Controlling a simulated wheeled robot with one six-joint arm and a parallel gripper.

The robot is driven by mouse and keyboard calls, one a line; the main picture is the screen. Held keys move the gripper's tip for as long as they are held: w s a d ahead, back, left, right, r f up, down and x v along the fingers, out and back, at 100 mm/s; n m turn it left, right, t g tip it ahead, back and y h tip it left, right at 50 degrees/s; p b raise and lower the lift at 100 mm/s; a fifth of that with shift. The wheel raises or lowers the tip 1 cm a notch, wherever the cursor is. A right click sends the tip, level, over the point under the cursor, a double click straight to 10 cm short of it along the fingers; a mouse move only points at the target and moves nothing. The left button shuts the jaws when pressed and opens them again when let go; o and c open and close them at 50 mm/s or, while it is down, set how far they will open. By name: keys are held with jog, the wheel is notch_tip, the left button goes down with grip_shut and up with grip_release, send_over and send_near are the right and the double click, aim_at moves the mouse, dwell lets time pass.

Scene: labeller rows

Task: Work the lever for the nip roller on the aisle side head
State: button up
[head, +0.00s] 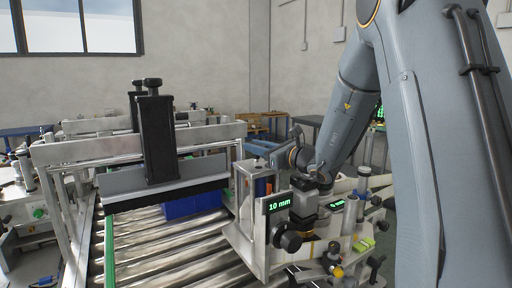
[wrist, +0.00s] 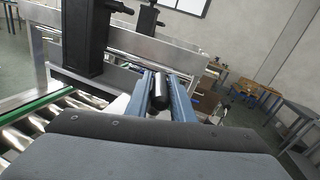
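The aisle side head (head: 255,235) stands at the right of the roller conveyor in the head view, with a green "10 mm" display (head: 280,203) and a black knob (head: 290,241). My arm reaches down behind it, and my fingertips cannot be made out there. In the wrist view, the two blue-grey fingers of my gripper (wrist: 161,98) stand apart. A black cylindrical grip (wrist: 158,92), probably the lever's handle, shows between them. It looks close to both fingers, but contact is unclear. The lever's base and the nip roller cannot be clearly picked out.
A black press column with a wide bar (head: 160,180) spans the conveyor (head: 165,250) on a metal frame. A blue box (head: 192,203) sits on the rollers under it. A second display (head: 337,204) and yellow-green parts (head: 363,244) crowd the right side.

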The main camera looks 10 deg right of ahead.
grip_shut()
jog(key=shift+n+y+b, duration=0.3)
jog(key=shift+y+b, duration=0.1)
jog(key=shift+b, duration=0.25)
jog(key=shift+o, duration=2.4)
grip_release()
jog(key=shift+d, duration=0.1)
jog(key=b+v, duration=0.2)
jog(key=v, duration=0.5)
jog(key=shift+s+d+r, duration=0.15)
jog(key=shift+s+d, duration=0.05)
jog(key=shift+s, duration=0.1)
